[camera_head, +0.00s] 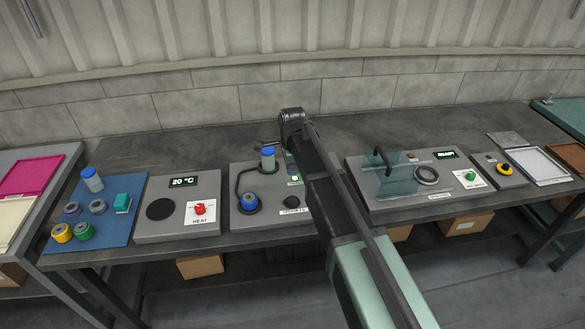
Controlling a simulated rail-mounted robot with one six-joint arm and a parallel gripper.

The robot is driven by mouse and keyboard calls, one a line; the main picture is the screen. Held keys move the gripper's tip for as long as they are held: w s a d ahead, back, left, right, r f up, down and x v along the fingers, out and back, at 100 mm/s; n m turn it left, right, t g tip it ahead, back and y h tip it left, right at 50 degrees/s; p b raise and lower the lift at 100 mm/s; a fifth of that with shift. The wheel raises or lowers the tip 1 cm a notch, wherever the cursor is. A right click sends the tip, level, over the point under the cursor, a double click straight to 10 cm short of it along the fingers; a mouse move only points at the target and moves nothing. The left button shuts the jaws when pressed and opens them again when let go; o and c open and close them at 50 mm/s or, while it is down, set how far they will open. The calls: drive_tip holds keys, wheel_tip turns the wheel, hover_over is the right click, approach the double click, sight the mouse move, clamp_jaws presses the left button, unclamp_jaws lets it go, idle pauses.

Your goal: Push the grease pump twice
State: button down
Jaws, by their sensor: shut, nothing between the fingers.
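The middle grey unit (236,178) on the bench looks like the grease station. A small blue-capped container (268,160) stands at its back, beside my arm. A blue-topped round part (250,201) sits at its front left, and a black hose-like line (238,181) curves between the two. I cannot tell for certain which part is the pump's push top. My arm crosses the unit's right side, and its far joint is above and behind it. My gripper is hidden behind the arm.
A heater unit (149,231) reading 20 °C with a red knob is left of the middle unit. A blue mat (118,238) holds a bottle and several coloured parts. Right stands a unit with a clear cover (387,182), then a small knob box (497,176) and trays.

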sight(292, 200)
drive_tip(key=f+b, duration=1.2)
drive_tip(key=shift+w+f, duration=0.15)
drive_tip(key=shift+w, duration=0.05)
wheel_tip(292, 200, down, 2)
drive_tip(key=shift+f+b, duration=0.1)
drive_tip(key=shift+b, duration=1.15)
drive_tip(key=shift+s+r, duration=0.1)
drive_tip(key=shift+r, duration=0.1)
wheel_tip(292, 200, up, 14)
drive_tip(key=p, duration=1.4)
